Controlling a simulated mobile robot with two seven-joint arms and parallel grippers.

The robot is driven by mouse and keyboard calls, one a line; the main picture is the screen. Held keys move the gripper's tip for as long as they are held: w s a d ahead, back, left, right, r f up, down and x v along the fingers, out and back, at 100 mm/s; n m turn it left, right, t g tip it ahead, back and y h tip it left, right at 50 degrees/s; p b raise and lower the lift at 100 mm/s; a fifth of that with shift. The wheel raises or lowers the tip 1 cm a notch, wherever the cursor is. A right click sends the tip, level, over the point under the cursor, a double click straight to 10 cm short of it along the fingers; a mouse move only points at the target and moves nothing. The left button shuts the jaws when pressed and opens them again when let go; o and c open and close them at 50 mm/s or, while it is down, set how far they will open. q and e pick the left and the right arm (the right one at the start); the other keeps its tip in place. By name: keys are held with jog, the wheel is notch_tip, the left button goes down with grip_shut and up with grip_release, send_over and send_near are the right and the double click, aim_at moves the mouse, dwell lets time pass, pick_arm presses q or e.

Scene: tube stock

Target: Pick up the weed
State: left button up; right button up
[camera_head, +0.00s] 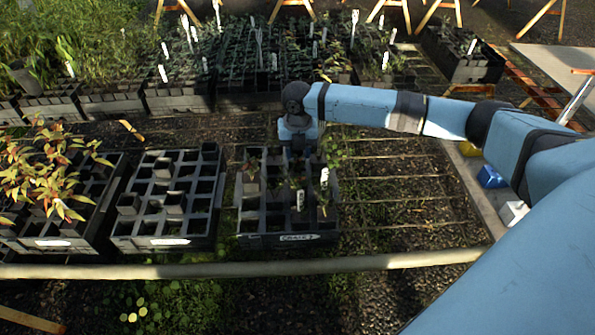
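My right arm comes in from the right, and its blue wrist hangs over the front right black tray (246,220). My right gripper (297,157) points down at the back part of this tray. Its fingers are dark and small against the plants, so I cannot tell whether they are open or hold anything. Small green plants (332,152) and white labels stand in the tray's cells, close to the gripper. I cannot tell which plant is the weed; it may be partly hidden by the wrist. My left gripper is not in view.
A black tray (165,240) of mostly empty cells stands to the left, then a tray with a reddish leafy plant (50,165). Rows of planted trays line the back. A pale rail (240,269) crosses in front. Bare slatted bench (405,195) lies to the right.

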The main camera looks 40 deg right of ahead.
aim_at(298, 172)
notch_tip(298, 172, down, 5)
jog(key=shift+f, duration=0.15)
grip_shut()
